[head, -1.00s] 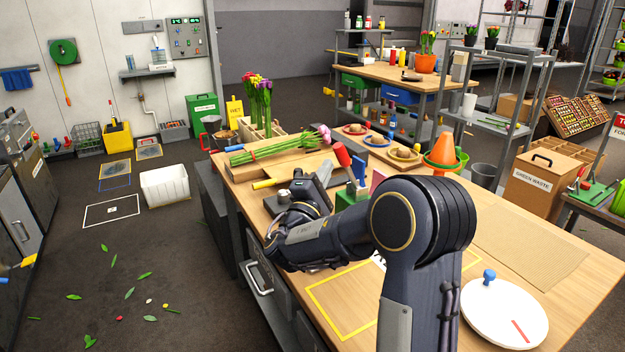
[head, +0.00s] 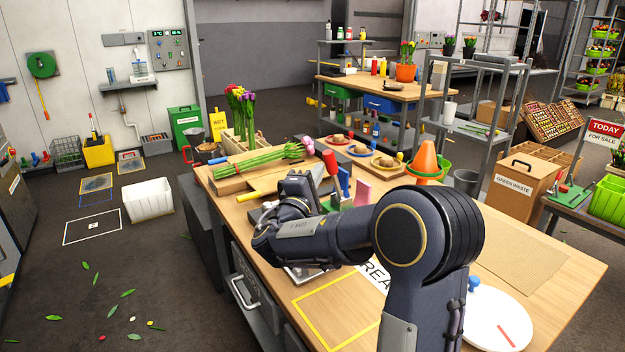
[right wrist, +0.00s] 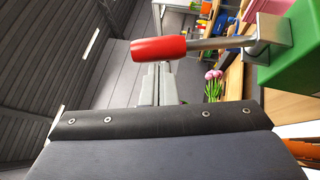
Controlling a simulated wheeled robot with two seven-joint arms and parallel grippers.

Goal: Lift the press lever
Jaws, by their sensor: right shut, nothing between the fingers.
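The press lever has a red handle (head: 330,163) in the head view, standing just right of and behind my right gripper (head: 300,178). In the right wrist view the red handle (right wrist: 158,49) is on a metal rod (right wrist: 222,43) that runs to a green press body (right wrist: 296,55). My right gripper's grey fingers (right wrist: 157,84) are shut and empty, and appear just below the handle in that picture. I cannot tell whether they touch it. My right arm hides part of the press in the head view. My left gripper is not in view.
A tulip bunch (head: 262,156) lies on a wooden board left of the lever. Blue and pink upright pieces stand close to its right. An orange cone (head: 425,160) and a white round plate (head: 497,322) are farther right. The yellow-outlined table area (head: 335,310) is clear.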

